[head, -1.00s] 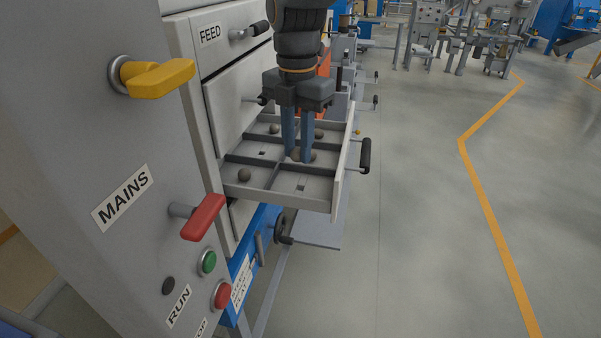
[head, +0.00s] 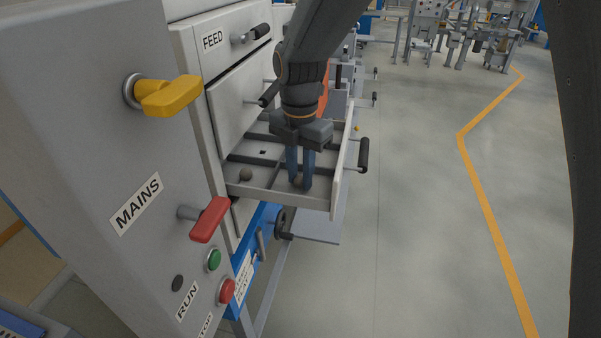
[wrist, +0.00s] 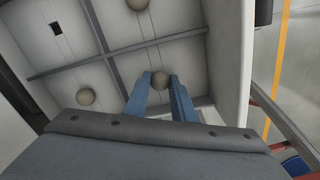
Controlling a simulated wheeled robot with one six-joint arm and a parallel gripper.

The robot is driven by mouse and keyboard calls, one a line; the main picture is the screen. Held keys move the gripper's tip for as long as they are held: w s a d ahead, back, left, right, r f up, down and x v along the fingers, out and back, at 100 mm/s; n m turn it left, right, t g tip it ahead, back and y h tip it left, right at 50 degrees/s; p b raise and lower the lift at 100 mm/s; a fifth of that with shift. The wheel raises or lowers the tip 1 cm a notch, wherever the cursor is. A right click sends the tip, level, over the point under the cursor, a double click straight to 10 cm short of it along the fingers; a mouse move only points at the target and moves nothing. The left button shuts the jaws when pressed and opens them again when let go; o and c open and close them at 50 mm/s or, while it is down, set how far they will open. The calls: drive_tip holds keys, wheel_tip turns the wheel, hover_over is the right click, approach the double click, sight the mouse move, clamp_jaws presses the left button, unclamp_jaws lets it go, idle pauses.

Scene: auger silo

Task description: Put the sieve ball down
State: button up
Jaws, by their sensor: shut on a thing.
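My gripper (head: 301,184) points down into the near right compartment of the open divided drawer (head: 275,195). It is shut on a grey-brown sieve ball (head: 298,182), and the ball also shows between the blue fingertips in the wrist view (wrist: 160,80). The ball is low in the compartment; I cannot tell whether it touches the floor. Another ball (head: 246,174) lies in the near left compartment, and it shows in the wrist view too (wrist: 86,96). A further ball (wrist: 138,4) lies in the compartment beyond the divider. My arm hides the drawer's far part in the head view.
The drawer's thin dividers (wrist: 120,48) and its front panel (head: 341,178) stand close around my fingers. A black drawer handle (head: 363,155) sticks out at right. Left is a cabinet with a yellow MAINS handle (head: 170,96) and a red lever (head: 210,220). The floor at right is clear.

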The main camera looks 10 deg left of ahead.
drive_tip(key=o, duration=1)
drive_tip(key=shift+f, duration=0.1)
wheel_tip(320, 180, up, 12)
drive_tip(key=b, duration=0.4)
drive_tip(key=shift+r, duration=0.25)
